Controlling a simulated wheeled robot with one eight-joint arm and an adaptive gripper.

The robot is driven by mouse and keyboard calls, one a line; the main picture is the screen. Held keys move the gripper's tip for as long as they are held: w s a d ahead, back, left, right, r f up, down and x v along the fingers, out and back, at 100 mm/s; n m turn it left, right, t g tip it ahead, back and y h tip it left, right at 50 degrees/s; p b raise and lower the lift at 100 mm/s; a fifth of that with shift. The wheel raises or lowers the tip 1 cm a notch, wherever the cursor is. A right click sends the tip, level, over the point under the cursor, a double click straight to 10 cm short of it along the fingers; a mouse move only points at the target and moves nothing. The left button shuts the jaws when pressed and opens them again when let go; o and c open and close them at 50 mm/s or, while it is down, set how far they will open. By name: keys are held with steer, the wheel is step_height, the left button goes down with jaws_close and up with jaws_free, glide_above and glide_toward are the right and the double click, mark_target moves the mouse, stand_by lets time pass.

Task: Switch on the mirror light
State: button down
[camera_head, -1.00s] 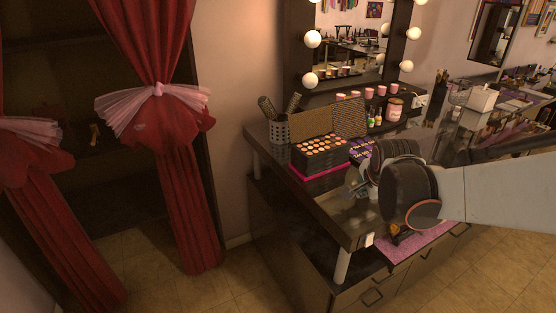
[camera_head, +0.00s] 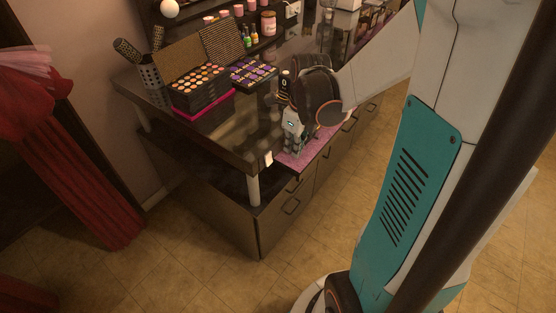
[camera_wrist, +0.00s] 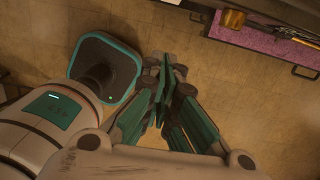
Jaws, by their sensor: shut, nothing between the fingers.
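A round white bulb (camera_head: 169,9) of the mirror frame shows at the top edge of the head view; the mirror glass itself is out of view. A small pale plate (camera_head: 292,9) with dark marks sits at the right end of the shelf below the mirror; I cannot tell for sure if it is a switch. My gripper (camera_head: 291,152) points down in front of the dresser's front edge, below and well apart from the plate. In the wrist view its teal fingers (camera_wrist: 164,78) are together and empty, above the floor.
The dresser top (camera_head: 240,145) holds a makeup palette (camera_head: 200,80), a brush cup (camera_head: 151,78) and several jars. An open drawer with pink lining (camera_head: 310,148) is close to my gripper. A red curtain (camera_head: 85,170) hangs at left. The tiled floor in front is clear.

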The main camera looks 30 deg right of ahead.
mark_target(269, 159)
steer(key=w+a+f+b, duration=0.1)
steer(key=w+f+b, duration=0.4)
steer(key=f, duration=0.5)
steer(key=shift+a+f, duration=0.25)
steer(key=shift+a, duration=0.15)
steer(key=shift+w+a+f+t, duration=0.15)
steer(key=shift+w+t, duration=0.1)
steer(key=shift+t, duration=0.15)
